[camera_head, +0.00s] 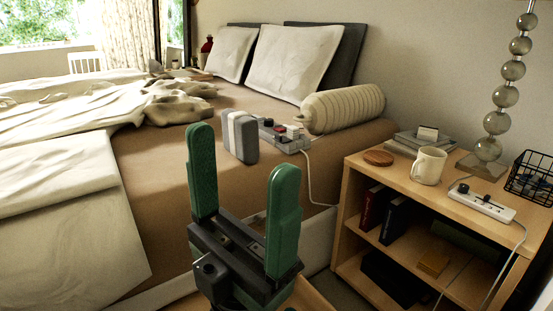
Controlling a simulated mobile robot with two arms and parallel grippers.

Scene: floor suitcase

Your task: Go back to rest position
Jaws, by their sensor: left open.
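My left gripper (243,200) shows in the lower middle of the head view, with two green fingers on a dark body. Its fingers point up and stand wide apart, with nothing between them. It appears in front of the side of the bed (165,175). My right gripper is not in view.
A grey and white box (240,136) and a power strip (284,136) lie on the bed near its right edge. A wooden nightstand (400,178) at right holds a mug (429,165), a white power strip (482,204), a lamp (488,148) and a wire basket (530,178).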

